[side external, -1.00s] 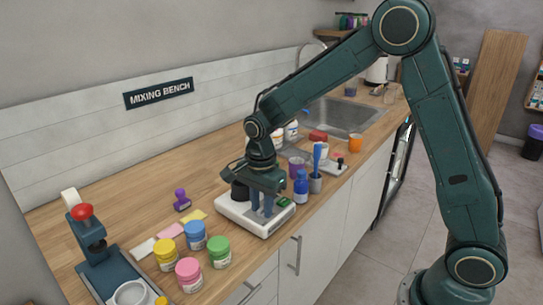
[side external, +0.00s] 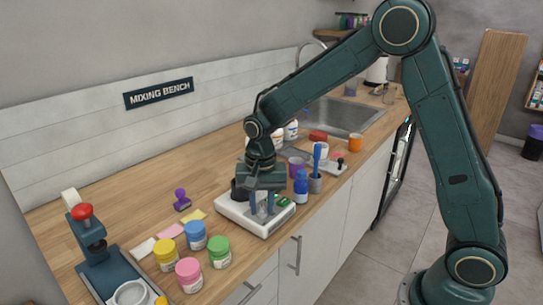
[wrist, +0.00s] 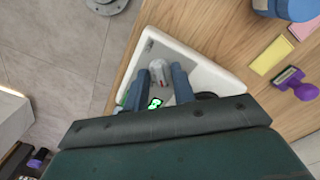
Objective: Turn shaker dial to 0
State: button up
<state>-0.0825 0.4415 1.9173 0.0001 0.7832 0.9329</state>
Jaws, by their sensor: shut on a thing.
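The shaker is a low white box (side external: 234,212) on the wooden counter, also seen in the wrist view (wrist: 205,68). Its pale grey dial (wrist: 158,68) sits between the blue fingertips of my gripper (wrist: 159,73). My gripper also shows in the side view (side external: 262,211), pointing down over the front of the shaker and shut on the dial. A small display with a bright green figure (wrist: 155,103) lies beside the dial; the figure is too small to read surely. A dark round part (side external: 238,191) stands on the shaker, partly hidden by my gripper.
Yellow (side external: 167,254), blue (side external: 195,235), green (side external: 219,251) and pink (side external: 189,274) jars stand left of the shaker. A purple stamp (side external: 182,200) stands behind them.

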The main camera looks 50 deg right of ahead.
aim_at(262, 209)
jog(key=n, duration=0.4)
jog(key=shift+n, duration=0.3)
jog(key=n, duration=0.5)
dwell(0.3)
jog(key=o, duration=1)
jog(key=shift+r, duration=0.1)
notch_tip(262, 209, up, 14)
jog(key=shift+f, duration=0.15)
dwell(0.3)
